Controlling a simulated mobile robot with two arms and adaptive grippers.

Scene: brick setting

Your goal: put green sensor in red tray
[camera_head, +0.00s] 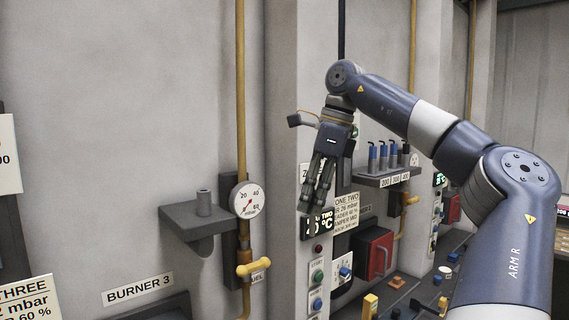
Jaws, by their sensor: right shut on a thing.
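My right gripper (320,203) hangs fingers-down in front of the wall column, level with the lit display panel. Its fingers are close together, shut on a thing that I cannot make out. I cannot pick out a green sensor. No red tray can be clearly made out. My left gripper is out of view.
A grey wall bracket (190,222) and a pressure gauge (247,200) on a yellow pipe are to the left. A rack (385,178) with several blue-marked cylinders is to the right. Below are a red handled box (374,256) and a bench with small coloured parts.

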